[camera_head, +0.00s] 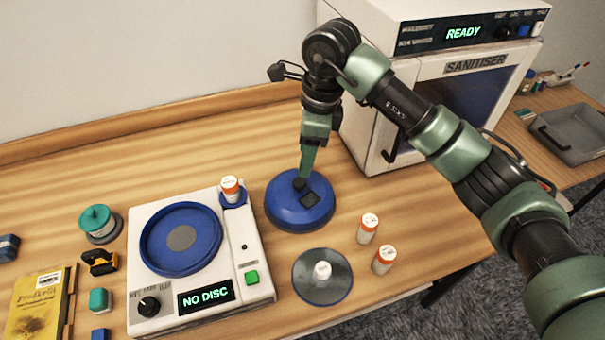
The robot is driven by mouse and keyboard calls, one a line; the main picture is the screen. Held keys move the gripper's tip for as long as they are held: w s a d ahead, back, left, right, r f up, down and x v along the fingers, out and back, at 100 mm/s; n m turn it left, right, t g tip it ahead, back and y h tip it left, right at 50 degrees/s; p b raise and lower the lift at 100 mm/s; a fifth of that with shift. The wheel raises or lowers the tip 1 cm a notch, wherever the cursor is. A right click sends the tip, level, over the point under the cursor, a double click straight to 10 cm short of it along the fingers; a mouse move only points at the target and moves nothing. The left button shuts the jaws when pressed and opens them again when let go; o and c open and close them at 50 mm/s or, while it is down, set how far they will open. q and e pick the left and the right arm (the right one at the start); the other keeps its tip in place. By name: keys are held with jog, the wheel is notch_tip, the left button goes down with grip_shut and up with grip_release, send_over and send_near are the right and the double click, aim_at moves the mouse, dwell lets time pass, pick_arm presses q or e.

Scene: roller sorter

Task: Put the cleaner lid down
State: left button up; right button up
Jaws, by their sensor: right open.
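The blue domed cleaner lid (285,212) rests on the wooden table, right of the white cleaner (252,292). It has a black knob and a dark square on top. My right gripper (302,181) points down at the lid's knob and is open. Its fingers are seen edge-on, so I cannot tell whether they touch the knob. The cleaner's round blue well (159,257) is uncovered, and its display reads "NO DISC". My left gripper is out of view.
A grey disc (338,289) with a white piece at its centre lies in front of the lid. Orange-white bottles stand at right (367,230) (384,260) and on the cleaner (230,187). The white sanitiser (430,75) stands behind. The table's back left is clear.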

jog(key=shift+d+r+b, duration=0.15)
jog(key=shift+r, duration=0.8)
jog(key=shift+d+r+b, duration=0.15)
jog(key=shift+r, duration=0.75)
jog(key=shift+r, duration=0.1)
